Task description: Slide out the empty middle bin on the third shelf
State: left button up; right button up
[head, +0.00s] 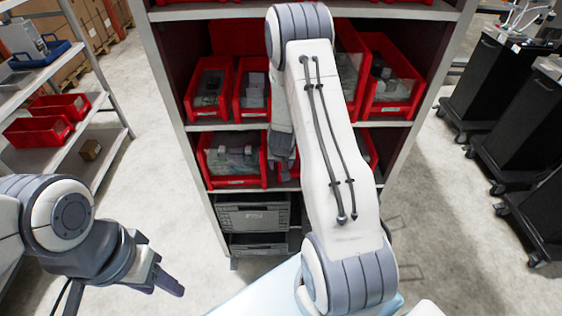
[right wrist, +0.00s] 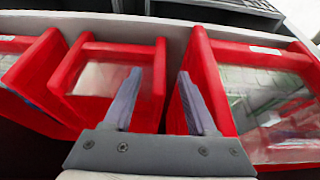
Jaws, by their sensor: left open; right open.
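In the head view the rack's lower row of red bins is partly hidden by my right arm; only a sliver of the middle bin (head: 291,174) shows. In the right wrist view the middle bin (right wrist: 118,52) has a red frame and a pale inside with no contents visible. My right gripper (right wrist: 160,95) is open at the bins, one finger over the middle bin and the other by the neighbouring bin's wall. I cannot tell whether they touch. In the head view my right gripper (head: 284,158) is mostly hidden. My left gripper (head: 158,264) is open and empty, away from the rack.
A filled red bin (head: 232,182) stands left of the middle one. More red bins (head: 208,92) fill the shelf above. Grey crates (head: 253,217) sit below. A side rack (head: 110,100) stands left and black carts (head: 500,85) stand right. Open floor lies on both sides.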

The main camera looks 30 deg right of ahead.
jog(key=shift+x, duration=1.2)
grip_shut()
dwell(0.6)
